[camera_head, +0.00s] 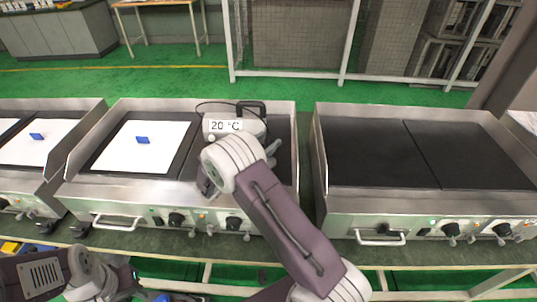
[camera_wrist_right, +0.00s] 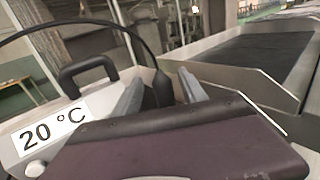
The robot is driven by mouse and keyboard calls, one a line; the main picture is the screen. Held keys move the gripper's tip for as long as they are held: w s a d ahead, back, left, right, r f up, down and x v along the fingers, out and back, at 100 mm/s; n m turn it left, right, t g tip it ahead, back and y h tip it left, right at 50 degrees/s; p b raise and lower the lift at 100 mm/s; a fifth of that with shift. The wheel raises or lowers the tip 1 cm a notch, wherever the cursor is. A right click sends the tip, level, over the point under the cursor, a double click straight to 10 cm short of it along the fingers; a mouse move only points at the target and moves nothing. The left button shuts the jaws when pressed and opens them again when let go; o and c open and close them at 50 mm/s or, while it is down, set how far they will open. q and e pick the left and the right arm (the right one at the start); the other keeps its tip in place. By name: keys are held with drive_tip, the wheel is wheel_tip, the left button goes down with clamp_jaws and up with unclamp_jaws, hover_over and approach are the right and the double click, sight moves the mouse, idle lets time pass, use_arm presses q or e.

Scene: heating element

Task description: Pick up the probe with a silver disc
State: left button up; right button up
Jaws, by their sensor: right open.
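A grey thermometer box (camera_head: 232,124) with a black handle and a "20 °C" label stands on the right half of the middle griddle; it fills the left of the right wrist view (camera_wrist_right: 40,135). A black cable arches from it to a dark probe grip (camera_wrist_right: 161,88). My right gripper (camera_head: 271,150) is beside the box, its fingers open on either side of the probe grip in the wrist view (camera_wrist_right: 163,92). I cannot tell whether they touch it. The silver disc is hidden. My left arm is at the lower left; its fingers are not clear.
The middle griddle (camera_head: 180,190) has raised side walls close to my right gripper. A white sheet (camera_head: 155,155) with a blue piece (camera_head: 142,140) lies on its left half. The right griddle (camera_head: 425,195) is bare. Another griddle with a similar sheet (camera_head: 28,150) stands at the left.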

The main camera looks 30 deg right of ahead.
drive_tip(key=x, duration=0.3)
drive_tip(key=shift+d+f, duration=0.1)
drive_tip(key=shift+d, duration=0.25)
clamp_jaws()
idle(1.0)
